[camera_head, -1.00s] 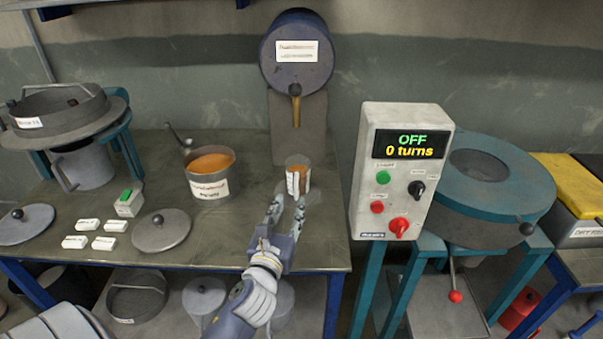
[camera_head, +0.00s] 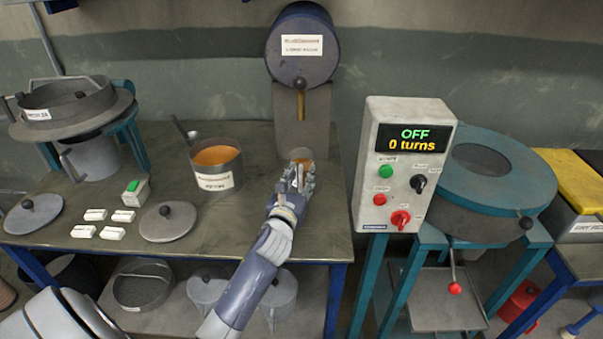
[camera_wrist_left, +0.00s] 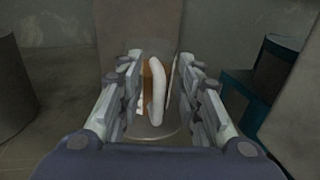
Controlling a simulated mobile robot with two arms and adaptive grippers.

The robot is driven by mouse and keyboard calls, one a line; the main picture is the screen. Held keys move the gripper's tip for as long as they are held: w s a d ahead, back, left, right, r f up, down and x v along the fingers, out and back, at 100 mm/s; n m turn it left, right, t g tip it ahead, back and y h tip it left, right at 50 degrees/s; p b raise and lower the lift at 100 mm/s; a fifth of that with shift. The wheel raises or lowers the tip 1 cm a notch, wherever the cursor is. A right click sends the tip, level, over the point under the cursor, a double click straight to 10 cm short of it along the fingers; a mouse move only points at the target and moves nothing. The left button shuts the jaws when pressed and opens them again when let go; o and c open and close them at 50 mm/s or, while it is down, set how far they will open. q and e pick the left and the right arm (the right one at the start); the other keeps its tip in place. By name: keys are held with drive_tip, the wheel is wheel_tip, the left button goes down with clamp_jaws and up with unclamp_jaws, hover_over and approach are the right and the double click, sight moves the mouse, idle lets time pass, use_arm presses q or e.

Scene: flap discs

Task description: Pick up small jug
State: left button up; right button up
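The small jug (camera_head: 301,154) stands on the workbench below the drum's tap, clear-walled with orange contents. Its white handle (camera_wrist_left: 157,90) faces my left gripper. My left gripper (camera_head: 297,178) is in front of the jug and hides much of it in the head view. In the left wrist view the fingers of the left gripper (camera_wrist_left: 160,100) are apart, one on each side of the handle, with gaps visible. The jug's base rim shows faintly on the bench below. My right gripper is not in view.
A blue drum (camera_head: 302,45) with a tap hangs above the jug. A pot of orange liquid (camera_head: 216,168) stands to the left, with a round lid (camera_head: 168,222) nearby. A control box (camera_head: 402,165) reading OFF, 0 turns, stands close on the right.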

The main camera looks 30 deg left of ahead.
use_arm(q)
clamp_jaws()
drive_tip(key=shift+r, duration=0.1)
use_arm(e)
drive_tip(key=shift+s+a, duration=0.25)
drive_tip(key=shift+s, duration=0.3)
use_arm(q)
drive_tip(key=shift+r, duration=0.1)
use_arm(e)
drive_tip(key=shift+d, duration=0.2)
use_arm(q)
drive_tip(key=shift+r, duration=0.45)
wheel_tip(320, 180, up, 2)
drive_tip(key=shift+r, duration=0.15)
drive_tip(key=r+v, duration=0.1)
drive_tip(key=v, duration=1.5)
drive_tip(key=shift+r+b, duration=0.3)
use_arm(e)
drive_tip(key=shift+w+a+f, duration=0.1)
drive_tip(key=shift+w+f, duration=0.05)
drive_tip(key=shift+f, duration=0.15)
